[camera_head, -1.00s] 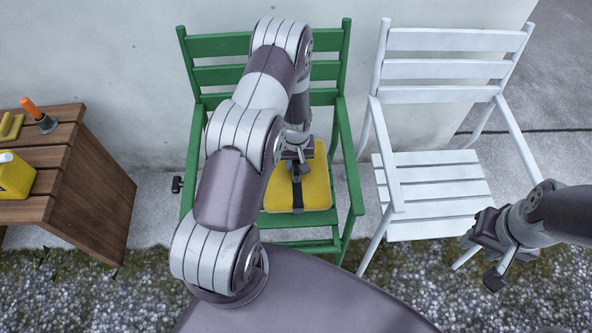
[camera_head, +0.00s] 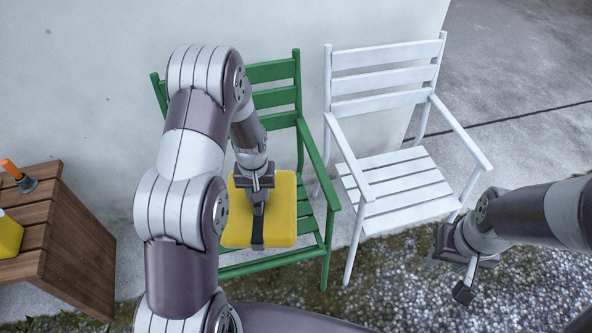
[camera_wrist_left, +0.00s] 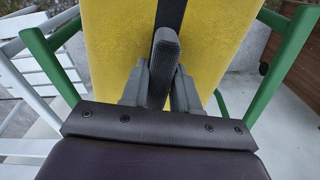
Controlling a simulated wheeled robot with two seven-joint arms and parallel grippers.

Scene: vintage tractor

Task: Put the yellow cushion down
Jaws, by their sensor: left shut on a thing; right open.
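The yellow cushion (camera_head: 284,212) has a dark strap across it. My left gripper (camera_head: 258,200) is shut on the cushion by its strap, over the front of the green chair (camera_head: 314,160). In the left wrist view the cushion (camera_wrist_left: 110,40) fills the middle, and the left gripper (camera_wrist_left: 163,75) closes on the dark strap, with green armrests on both sides. Whether the cushion touches the seat cannot be told. My right gripper (camera_head: 462,275) is open and empty, in front of the white chair, at the right. My left arm hides part of the green chair.
The white chair (camera_head: 398,190) stands to the right with a bare slatted seat. A wooden table (camera_head: 70,240) at the left holds an orange-handled tool (camera_head: 18,177) and a yellow object (camera_head: 8,236). A pale wall stands behind the chairs. Gravel lies in front.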

